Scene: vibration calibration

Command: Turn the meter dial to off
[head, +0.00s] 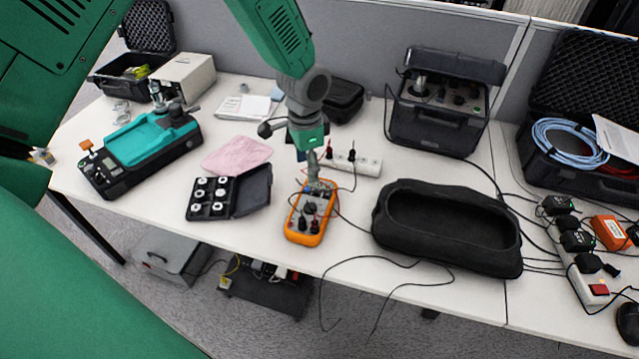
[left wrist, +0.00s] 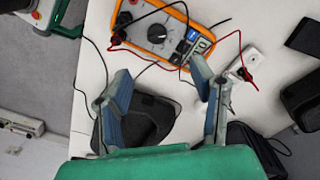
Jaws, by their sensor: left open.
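The orange multimeter (head: 305,222) lies face up on the white table in the head view, leads plugged into it. In the left wrist view the meter (left wrist: 176,55) is at the top, with its round dark dial (left wrist: 157,33) near the middle of its face. My left gripper (head: 317,184) hangs over the meter's display end in the head view, partly hiding it. In the left wrist view, the fingers of the left gripper (left wrist: 161,72) are spread apart with nothing between them, and the dial is beyond the fingertips. My right gripper does not show.
A black tray case (head: 450,262) stands right of the meter. An open weight box (head: 212,197) and pink cloth (head: 237,155) lie to the left. A white power strip (head: 362,163) is behind. Loose black cables run over the table's front edge.

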